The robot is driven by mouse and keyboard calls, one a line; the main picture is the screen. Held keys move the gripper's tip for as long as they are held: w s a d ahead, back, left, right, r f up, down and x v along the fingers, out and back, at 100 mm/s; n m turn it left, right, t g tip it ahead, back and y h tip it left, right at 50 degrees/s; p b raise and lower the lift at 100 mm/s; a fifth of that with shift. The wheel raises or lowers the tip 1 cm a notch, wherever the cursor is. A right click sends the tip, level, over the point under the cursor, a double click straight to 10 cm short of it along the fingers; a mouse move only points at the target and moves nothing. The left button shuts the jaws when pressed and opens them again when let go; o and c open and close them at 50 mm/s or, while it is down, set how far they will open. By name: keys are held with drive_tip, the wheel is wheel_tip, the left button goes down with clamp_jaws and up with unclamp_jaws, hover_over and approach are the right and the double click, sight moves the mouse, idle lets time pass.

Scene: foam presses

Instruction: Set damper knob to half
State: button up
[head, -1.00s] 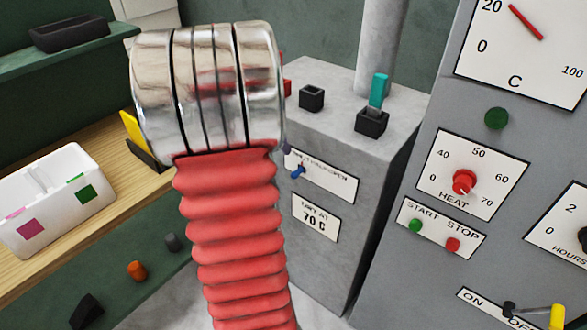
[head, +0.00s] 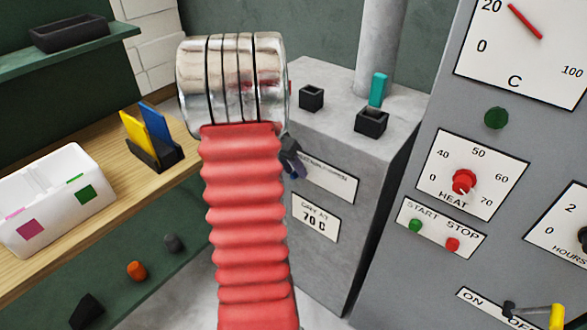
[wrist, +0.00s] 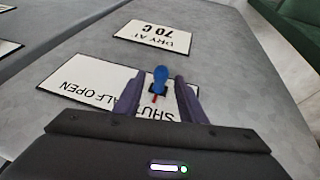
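The damper knob (wrist: 160,78) is a small blue knob on a white plate (wrist: 85,88) on the grey cabinet. The plate's lettering is upside down in the wrist view and includes "SHUT" and "HALF OPEN". A small red mark shows at the knob's base, near "SHUT". My gripper (wrist: 158,92) is open, with one dark finger on each side of the knob. A gap shows between the knob and each finger; I cannot tell their depth. In the head view my gripper (head: 293,160) is at the plate's left end and the knob cannot be told apart there.
Dark sockets (head: 312,97) and a teal lever (head: 378,89) are on top. The grey control panel (head: 410,270) stands right. A white box (head: 50,205) and a card holder (head: 158,155) are on the bench left.

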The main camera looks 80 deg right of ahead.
drive_tip(key=shift+f, duration=0.1)
drive_tip(key=shift+c, duration=0.5)
clamp_jaws()
